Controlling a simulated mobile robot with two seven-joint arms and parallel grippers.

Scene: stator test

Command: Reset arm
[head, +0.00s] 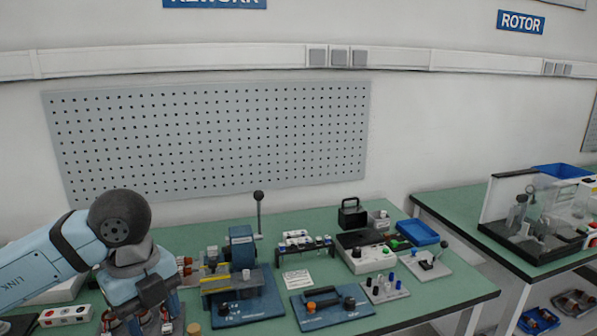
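My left arm (45,262) comes in from the left, light blue with a dark round joint. Its wrist points down over the left part of the green-topped bench, and my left gripper (146,318) is at the bottom edge of the head view. The fingertips are partly cut off and mixed with dark and reddish parts there, so I cannot tell whether they are open or hold anything. My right arm and gripper are not in view.
A blue press-like fixture (240,280) with an upright lever stands just right of my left gripper. A blue-based device (330,306), a grey control box (368,255) and a blue tray (418,232) are farther right. A pegboard (210,140) hangs behind. A second bench (455,207) stands right.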

